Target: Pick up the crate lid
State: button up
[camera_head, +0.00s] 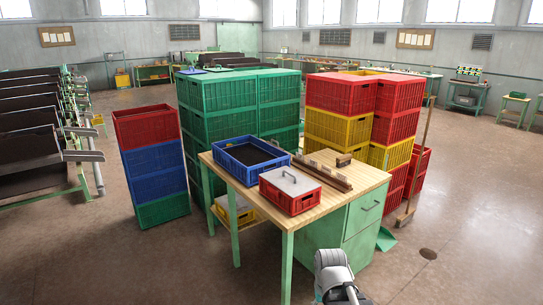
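A blue crate (250,155) with dark contents stands behind the red one. A brown rail (322,173) and a small brown object (344,160) lie to the right. Tall stacks of green (236,97) and red and yellow crates stand behind. A broom (420,150) stands right. The right floor is open.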

aim_at(294, 184)
jog(key=u, duration=0.2)
jog(key=i, duration=1.7)
jog(key=u, duration=0.3)
